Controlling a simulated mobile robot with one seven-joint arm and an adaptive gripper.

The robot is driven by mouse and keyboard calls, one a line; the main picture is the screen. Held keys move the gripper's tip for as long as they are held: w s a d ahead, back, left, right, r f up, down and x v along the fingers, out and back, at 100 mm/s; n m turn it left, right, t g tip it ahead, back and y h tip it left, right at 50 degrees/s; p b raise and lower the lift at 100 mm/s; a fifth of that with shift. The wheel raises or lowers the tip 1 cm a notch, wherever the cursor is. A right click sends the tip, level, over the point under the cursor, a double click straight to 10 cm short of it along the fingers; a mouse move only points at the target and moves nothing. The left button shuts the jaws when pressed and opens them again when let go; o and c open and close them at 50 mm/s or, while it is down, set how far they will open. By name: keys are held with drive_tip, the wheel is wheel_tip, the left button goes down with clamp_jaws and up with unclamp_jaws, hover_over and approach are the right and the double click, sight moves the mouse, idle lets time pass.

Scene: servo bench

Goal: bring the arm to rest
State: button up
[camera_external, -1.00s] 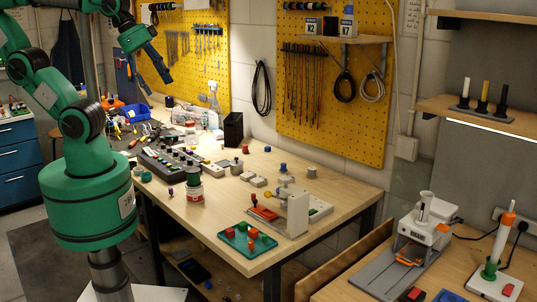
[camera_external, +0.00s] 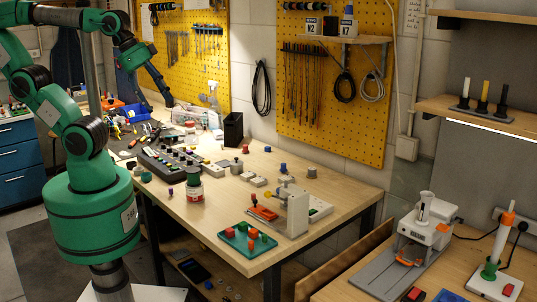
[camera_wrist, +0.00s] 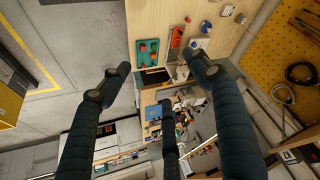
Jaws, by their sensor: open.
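My green arm stands at the left in the external view, with the upper links raised and the forearm sloping down to the right. My gripper (camera_external: 164,92) hangs in the air over the far left part of the wooden bench (camera_external: 330,192), in front of the yellow pegboard. In the wrist view my gripper (camera_wrist: 155,68) shows dark fingers spread wide apart. It is open and nothing is between the fingers. It appears clear of the bench and the things on it.
The bench holds a grey control box (camera_external: 170,165), a black holder (camera_external: 233,129), a red-and-white can (camera_external: 194,188), a green tray (camera_external: 248,240) with red pieces and a white fixture (camera_external: 297,213). A second table (camera_external: 335,290) stands at the right.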

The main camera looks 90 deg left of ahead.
drive_tip(key=shift+f+b, duration=1.45)
drive_tip(key=shift+f, duration=0.5)
